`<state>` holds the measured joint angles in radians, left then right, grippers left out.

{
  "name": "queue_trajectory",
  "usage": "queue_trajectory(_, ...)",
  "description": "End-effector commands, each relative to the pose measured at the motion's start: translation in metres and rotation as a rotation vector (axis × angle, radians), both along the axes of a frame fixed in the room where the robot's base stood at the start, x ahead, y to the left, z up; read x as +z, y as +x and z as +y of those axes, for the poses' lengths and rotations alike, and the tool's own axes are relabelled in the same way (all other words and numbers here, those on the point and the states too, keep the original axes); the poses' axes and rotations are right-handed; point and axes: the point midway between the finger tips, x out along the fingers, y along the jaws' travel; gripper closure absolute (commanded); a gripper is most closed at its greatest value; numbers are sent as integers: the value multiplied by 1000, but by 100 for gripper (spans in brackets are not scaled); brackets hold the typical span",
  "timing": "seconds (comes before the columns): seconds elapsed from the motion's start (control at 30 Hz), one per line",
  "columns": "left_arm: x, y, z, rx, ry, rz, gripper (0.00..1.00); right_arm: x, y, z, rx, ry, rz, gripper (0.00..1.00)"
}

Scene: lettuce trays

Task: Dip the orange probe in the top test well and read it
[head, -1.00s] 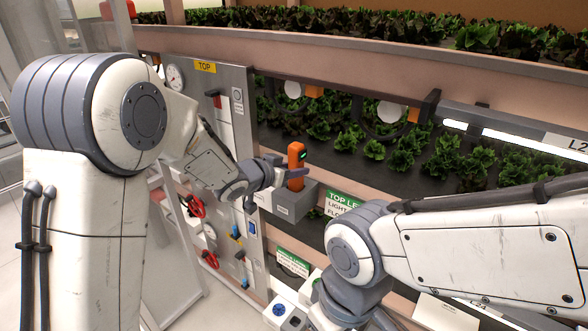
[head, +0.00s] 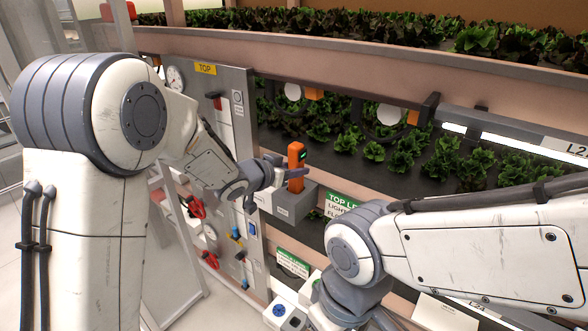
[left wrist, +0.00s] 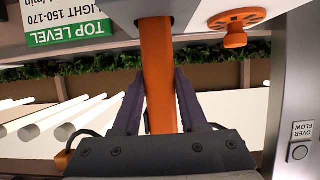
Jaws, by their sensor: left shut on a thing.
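The orange probe (head: 296,157), with a small dark display, stands upright at the grey box (head: 291,212) on the right side of the grey panel. My left gripper (head: 288,174) is shut on the probe's body. In the left wrist view the probe (left wrist: 158,60) runs between the two dark fingers (left wrist: 160,105). Its lower end is hidden, so I cannot tell how deep it sits in the box. My right arm comes in from the right, and its gripper is out of the picture.
The grey panel (head: 222,100) carries a yellow TOP label (head: 205,69), a gauge and red valve wheels (head: 196,207). Lettuce trays fill the shelf behind. A green TOP LEVEL sign (head: 341,201) hangs on the shelf edge close to the box. My right arm crosses the lower right.

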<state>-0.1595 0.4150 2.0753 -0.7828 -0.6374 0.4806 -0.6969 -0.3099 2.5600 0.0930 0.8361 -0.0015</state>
Motion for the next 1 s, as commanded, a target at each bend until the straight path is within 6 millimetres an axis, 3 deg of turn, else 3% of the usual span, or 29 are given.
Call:
queue_trajectory(0.1, 15, 0, 0, 0, -1, -1, 100, 14, 0, 0, 2, 0, 0, 50)
queue_trajectory(0.73, 65, 0, 0, 0, 0, -1, 100, 63, 0, 0, 6, 0, -1, 50)
queue_trajectory(1.0, 70, 0, 0, 0, -1, -1, 100, 67, 0, 0, 5, 0, 0, 50)
